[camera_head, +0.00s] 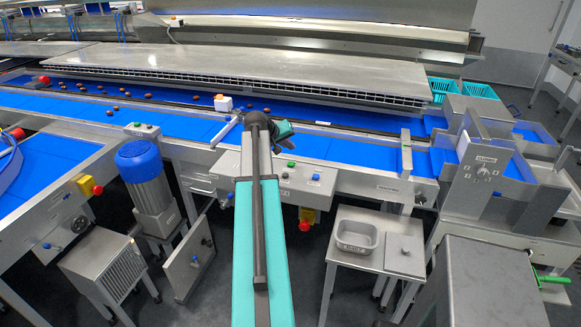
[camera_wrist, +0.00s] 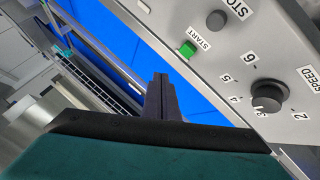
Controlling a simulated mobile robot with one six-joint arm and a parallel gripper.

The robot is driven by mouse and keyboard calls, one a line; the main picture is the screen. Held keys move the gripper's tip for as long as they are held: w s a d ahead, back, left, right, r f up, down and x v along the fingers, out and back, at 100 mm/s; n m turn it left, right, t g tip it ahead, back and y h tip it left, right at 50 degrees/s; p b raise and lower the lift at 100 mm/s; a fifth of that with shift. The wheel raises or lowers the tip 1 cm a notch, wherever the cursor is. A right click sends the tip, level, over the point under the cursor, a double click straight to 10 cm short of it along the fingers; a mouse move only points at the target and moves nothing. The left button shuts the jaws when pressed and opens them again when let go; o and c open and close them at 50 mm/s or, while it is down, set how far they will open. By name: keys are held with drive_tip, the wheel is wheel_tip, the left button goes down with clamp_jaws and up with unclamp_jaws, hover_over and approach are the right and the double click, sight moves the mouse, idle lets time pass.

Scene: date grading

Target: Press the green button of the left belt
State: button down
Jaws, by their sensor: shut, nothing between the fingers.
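In the wrist view a green button (camera_wrist: 187,49) labelled START sits on a grey metal panel (camera_wrist: 215,75). My gripper (camera_wrist: 161,78) is shut and empty, its dark fingers pointing up the picture. The button shows up and right of the fingertips, apart from them. In the head view my gripper (camera_head: 284,130) is over the blue belt (camera_head: 340,150), partly hidden by my arm. A small green button (camera_head: 291,164) shows on the belt's front control box (camera_head: 270,184). I cannot tell whether both views show the same button.
In the wrist view a grey STOP button (camera_wrist: 216,19) and a black SPEED knob (camera_wrist: 269,96) share the panel. In the head view a dial panel (camera_head: 484,172) stands right, a blue motor (camera_head: 145,172) left. Dates (camera_head: 120,95) lie on the far belt.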

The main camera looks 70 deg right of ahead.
sight(291, 164)
drive_tip(key=shift+f+b, duration=1.15)
drive_tip(key=shift+f, duration=1.25)
